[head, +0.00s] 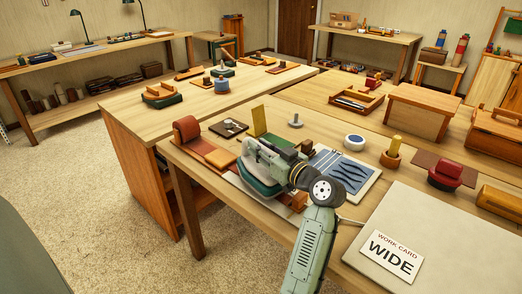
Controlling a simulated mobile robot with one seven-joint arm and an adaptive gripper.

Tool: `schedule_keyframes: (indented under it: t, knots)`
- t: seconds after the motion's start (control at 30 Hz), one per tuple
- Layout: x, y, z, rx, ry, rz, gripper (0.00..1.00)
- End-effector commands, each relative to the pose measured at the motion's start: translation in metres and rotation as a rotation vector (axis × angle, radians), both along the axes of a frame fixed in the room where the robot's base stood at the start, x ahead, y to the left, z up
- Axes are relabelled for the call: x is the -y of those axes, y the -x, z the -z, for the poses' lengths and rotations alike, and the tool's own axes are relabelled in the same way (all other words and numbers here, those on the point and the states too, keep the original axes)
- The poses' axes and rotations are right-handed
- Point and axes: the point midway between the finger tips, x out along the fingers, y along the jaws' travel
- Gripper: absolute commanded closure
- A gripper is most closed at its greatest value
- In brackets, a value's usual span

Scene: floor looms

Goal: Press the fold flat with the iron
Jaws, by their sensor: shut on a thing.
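My gripper (272,162) is over the front worktable, at the end of my pale green arm. It is shut on what looks like the iron (258,185), a dark green body with a pale lower edge. My gripper and wrist hide much of it. The iron is low over the table's left part; I cannot tell whether it touches the surface below. A pale board with blue cloth (346,166) and dark curved strips lies just right of my gripper. I cannot make out a fold clearly; part of the work surface is hidden behind my arm.
A red-topped block (445,174) and a wooden peg (392,151) stand to the right. A brown roll (186,130) and an upright yellow plate (259,121) stand near the iron. A beige board (436,226) carries a card (392,256) reading "WORK CARD WIDE".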

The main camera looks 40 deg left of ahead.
Motion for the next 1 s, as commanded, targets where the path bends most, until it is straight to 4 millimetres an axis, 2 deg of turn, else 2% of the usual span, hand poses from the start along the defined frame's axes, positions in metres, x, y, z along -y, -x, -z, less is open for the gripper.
schedule_keyframes:
  t: [0.03,0.5,1.0]
  knots:
    - [0.000,0.000,-0.011,0.004,-0.006,0.001,1.00]
    - [0.000,0.000,-0.052,0.004,-0.005,0.000,1.00]
    - [0.000,0.000,-0.054,0.003,-0.005,0.000,1.00]
